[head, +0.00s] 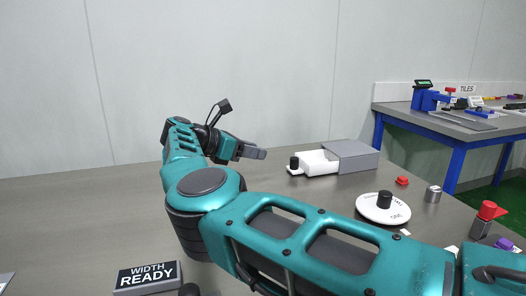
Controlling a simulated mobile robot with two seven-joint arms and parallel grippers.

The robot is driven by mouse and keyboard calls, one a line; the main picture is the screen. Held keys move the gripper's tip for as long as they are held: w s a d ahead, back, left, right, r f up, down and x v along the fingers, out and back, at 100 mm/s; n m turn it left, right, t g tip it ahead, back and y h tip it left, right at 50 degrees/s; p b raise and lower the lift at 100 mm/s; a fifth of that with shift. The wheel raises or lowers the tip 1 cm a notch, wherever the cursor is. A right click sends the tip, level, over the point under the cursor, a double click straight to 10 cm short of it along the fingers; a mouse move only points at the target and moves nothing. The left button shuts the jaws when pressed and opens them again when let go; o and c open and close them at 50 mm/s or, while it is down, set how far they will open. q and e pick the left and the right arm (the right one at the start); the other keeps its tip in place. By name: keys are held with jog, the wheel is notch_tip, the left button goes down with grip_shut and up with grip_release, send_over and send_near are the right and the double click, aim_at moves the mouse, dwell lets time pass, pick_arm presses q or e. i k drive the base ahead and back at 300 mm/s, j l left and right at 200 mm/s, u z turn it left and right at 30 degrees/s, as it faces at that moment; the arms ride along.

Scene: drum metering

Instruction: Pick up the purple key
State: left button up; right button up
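A small purple object (504,244), which may be the purple key, shows near the right edge, partly hidden behind my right arm. Its full shape cannot be made out. My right arm reaches across the picture from the lower right, and my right gripper (252,152) is over the back of the table, far to the left of the purple object. Its grey fingers are seen side-on, so the gap between them does not show. Nothing is visibly held. My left gripper is out of view.
A grey box with an open white drawer (316,162) stands at the back. A white dial (383,208), a red piece (402,181), a metal cylinder (433,194) and a red-topped part (487,214) stand right. A "WIDTH READY" sign (148,277) is front left.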

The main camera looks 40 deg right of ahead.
aim_at(503, 243)
jog(key=k, duration=2)
